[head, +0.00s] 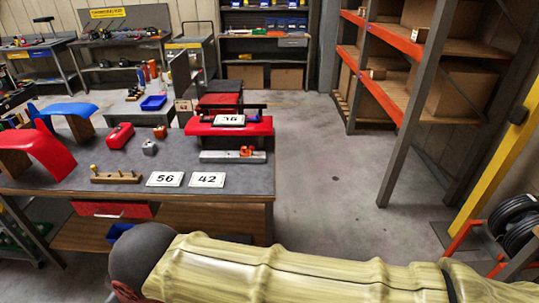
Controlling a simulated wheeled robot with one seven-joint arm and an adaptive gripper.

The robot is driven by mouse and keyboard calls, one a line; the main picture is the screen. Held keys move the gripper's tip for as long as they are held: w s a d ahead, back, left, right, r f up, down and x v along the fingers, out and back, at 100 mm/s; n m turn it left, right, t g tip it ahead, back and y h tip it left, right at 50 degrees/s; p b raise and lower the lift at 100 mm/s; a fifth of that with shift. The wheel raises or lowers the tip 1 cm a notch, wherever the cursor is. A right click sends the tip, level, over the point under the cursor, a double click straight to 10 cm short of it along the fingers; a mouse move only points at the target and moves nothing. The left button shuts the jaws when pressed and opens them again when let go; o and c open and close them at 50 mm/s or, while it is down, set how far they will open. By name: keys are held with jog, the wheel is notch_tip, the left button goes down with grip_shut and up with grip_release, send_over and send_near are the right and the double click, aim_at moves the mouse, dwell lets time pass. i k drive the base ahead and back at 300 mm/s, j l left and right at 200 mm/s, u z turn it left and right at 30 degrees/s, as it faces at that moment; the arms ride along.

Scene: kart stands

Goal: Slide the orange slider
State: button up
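The orange slider (247,151) is a small block on a pale grey rail (218,157). It sits toward the right end of the rail. The rail lies at the right edge of the dark grey table top, just in front of a red stand. My arm, in a pale yellow cover, stretches across the bottom of the head view, nearer to me than the table and apart from the rail. My gripper does not show.
The table (60,182) also bears number plates 56 (165,179) and 42 (208,180), a wooden peg block (115,178), a red box (119,136) and curved fairings. Orange-beamed shelves (385,98) stand right. The grey floor (325,185) between is clear.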

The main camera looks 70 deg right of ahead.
aim_at(245, 153)
jog(key=k+z, duration=0.1)
jog(key=z, duration=1.85)
